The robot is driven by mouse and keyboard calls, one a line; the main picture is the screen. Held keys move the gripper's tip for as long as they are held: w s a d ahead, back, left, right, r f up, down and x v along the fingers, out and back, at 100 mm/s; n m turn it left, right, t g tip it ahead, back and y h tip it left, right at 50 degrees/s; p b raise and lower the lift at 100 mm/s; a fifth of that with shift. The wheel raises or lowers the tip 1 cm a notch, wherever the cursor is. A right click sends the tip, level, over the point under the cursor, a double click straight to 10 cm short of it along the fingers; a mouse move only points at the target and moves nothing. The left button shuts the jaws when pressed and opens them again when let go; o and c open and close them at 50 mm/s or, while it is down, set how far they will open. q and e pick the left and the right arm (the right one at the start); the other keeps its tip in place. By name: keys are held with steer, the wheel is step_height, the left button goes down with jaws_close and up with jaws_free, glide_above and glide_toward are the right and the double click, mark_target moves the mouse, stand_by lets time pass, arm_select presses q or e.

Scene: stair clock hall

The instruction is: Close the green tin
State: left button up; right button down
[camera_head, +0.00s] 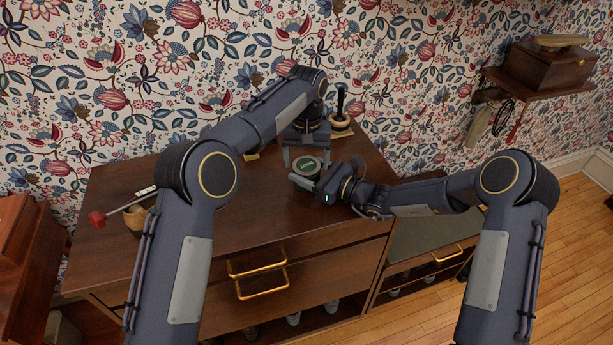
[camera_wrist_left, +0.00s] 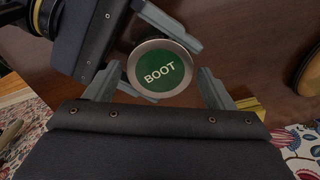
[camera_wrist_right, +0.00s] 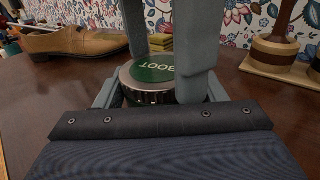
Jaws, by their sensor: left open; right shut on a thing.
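The green tin (camera_head: 306,167) stands upright on the dark wooden cabinet top. Its round green lid, lettered BOOT with a silver rim, shows in the left wrist view (camera_wrist_left: 160,68) and lies on top of the tin; I cannot tell how tightly it is seated. My right gripper (camera_head: 311,178) is shut around the tin's side from the right, as the right wrist view also shows (camera_wrist_right: 155,97). My left gripper (camera_head: 305,158) points down over the tin from above, open, its fingers to either side of the lid. The tin's lower body is partly hidden by the fingers.
A wooden stand with a post (camera_head: 340,115) is at the back right. A brown shoe (camera_wrist_right: 75,43) and a small yellow block (camera_head: 252,156) are behind. The front top is clear.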

mark_target(307, 165)
arm_select(q)
steer(key=shift+f, duration=0.15)
steer(key=shift+c, duration=0.2)
steer(key=c, duration=0.8)
steer(key=shift+o, duration=0.2)
steer(key=m, duration=0.3)
steer(key=o, duration=1.1)
steer(key=shift+r, duration=2.3)
